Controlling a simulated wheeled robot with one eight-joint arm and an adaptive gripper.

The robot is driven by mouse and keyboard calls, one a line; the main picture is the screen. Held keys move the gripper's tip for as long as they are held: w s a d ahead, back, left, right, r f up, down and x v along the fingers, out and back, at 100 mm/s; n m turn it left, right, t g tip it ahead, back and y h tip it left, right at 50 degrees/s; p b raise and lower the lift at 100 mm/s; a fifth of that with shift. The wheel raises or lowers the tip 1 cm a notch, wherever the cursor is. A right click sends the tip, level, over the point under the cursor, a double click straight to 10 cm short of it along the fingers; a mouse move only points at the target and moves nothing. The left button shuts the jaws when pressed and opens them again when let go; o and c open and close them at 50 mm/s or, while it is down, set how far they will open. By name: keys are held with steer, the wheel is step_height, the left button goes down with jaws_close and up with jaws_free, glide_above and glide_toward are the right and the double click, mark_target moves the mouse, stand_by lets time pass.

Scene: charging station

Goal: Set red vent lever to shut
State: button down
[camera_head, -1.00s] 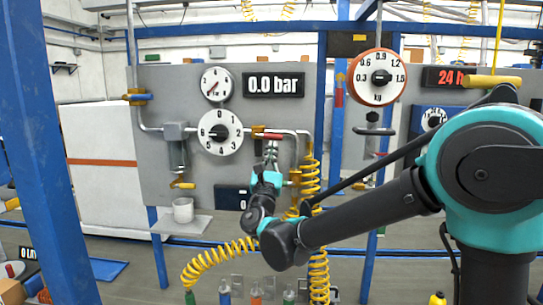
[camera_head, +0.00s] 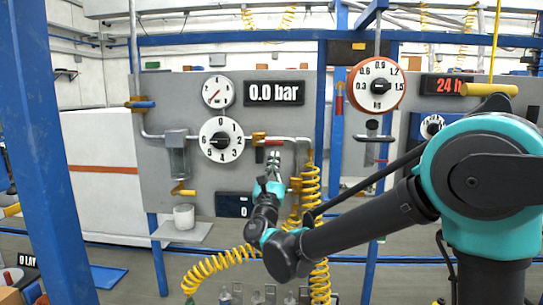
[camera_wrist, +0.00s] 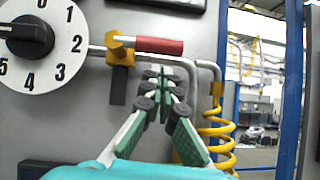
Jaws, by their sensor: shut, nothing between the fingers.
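The red vent lever (camera_head: 273,142) has its red handle sticking out horizontally to the right of a yellow valve body (camera_head: 258,139), along the grey pipe. In the wrist view the red handle (camera_wrist: 160,46) lies level above my fingertips, with the yellow valve body (camera_wrist: 121,51) at its left end. My gripper (camera_head: 274,158) points up at the panel just below the handle. In the wrist view my gripper (camera_wrist: 158,82) has its fingertips close together, empty, and apparently apart from the lever. A dark block hangs below the valve body.
A yellow coiled hose (camera_head: 311,190) hangs close at the right. A white cup (camera_head: 184,217) stands on a small shelf.

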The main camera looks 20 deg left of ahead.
steer(key=w+f+v, duration=0.1)
steer(key=v, duration=1)
steer(key=w+d+f+m+g+h, duration=0.2)
steer(key=w+d+f+m+h, duration=0.15)
steer(key=d, duration=0.35)
steer(key=w+d+f+m+g+h, duration=0.1)
steer(key=w+d+f+m+h, duration=0.1)
steer(key=d+m, duration=0.3)
steer(key=w+d+f+m+g+h, duration=0.2)
steer(key=w+d+f+h, duration=0.1)
steer(key=d, duration=0.5)
steer(key=d+f+m+g+h, duration=0.3)
steer(key=d+f+m+g, duration=0.45)
steer(key=d, duration=0.75)
steer(key=s+d+f+m+g+y, duration=0.2)
steer(key=s+d+f+m+g, duration=0.3)
steer(key=s+d+f+m, duration=0.65)
steer(key=s+a+f+m+g+y, duration=0.2)
steer(key=s+a+f+m+y, duration=0.2)
steer(key=s+f+m, duration=0.3)
steer(key=shift+s+g+y, duration=0.35)
steer(key=shift+s+y, duration=0.2)
steer(key=shift+f, duration=0.15)
